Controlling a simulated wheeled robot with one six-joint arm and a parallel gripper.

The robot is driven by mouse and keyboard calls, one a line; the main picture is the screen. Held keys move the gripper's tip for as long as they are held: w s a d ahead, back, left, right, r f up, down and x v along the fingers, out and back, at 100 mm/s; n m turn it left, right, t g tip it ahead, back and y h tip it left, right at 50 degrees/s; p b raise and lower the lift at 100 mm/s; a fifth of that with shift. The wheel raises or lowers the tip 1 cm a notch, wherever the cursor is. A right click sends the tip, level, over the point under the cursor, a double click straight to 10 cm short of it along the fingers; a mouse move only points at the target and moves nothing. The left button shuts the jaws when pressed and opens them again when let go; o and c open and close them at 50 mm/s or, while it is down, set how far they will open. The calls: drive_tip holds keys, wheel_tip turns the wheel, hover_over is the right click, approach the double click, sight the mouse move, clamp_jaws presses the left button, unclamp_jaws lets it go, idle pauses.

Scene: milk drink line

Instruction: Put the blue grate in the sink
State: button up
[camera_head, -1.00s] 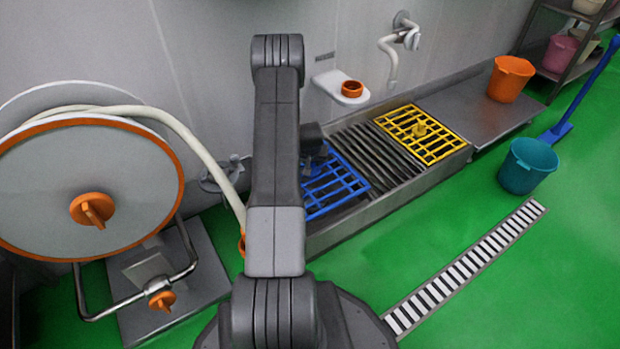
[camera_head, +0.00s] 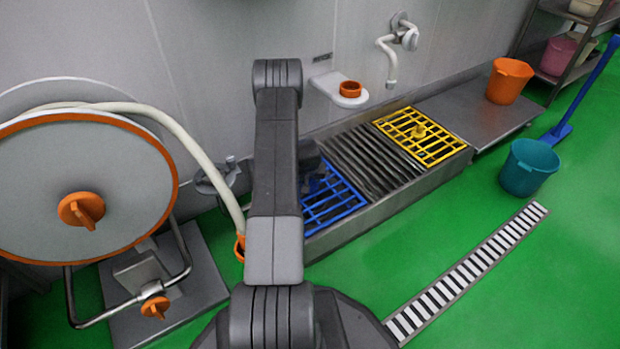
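The blue grate (camera_head: 335,205) is at the left end of the metal sink trough (camera_head: 385,205), with its left part hidden behind my arm. It looks about level and low at the trough; I cannot tell whether it rests fully inside. My gripper (camera_head: 316,182) is a dark shape over the grate's far left part, mostly hidden by my arm. Its fingers cannot be made out, so I cannot see whether they grip the grate.
Dark slats (camera_head: 370,160) and a yellow grate (camera_head: 420,134) fill the trough to the right. A hose reel (camera_head: 60,170) stands at left. An orange bucket (camera_head: 510,80) and a teal bucket (camera_head: 528,168) are at right.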

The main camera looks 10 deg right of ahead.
drive_tip(key=shift+o, duration=0.4)
drive_tip(key=shift+r, duration=0.35)
drive_tip(key=p+v, duration=0.2)
drive_tip(key=v, duration=0.9)
drive_tip(key=shift+r, duration=0.3)
drive_tip(key=shift+s+a+f, duration=0.1)
drive_tip(key=shift+s, duration=0.05)
drive_tip(key=b+x, duration=0.2)
drive_tip(key=x, duration=1)
drive_tip(key=shift+f, duration=0.35)
wheel_tip(320, 180, up, 4)
drive_tip(key=shift+r+p, duration=0.1)
drive_tip(key=shift+p, duration=0.7)
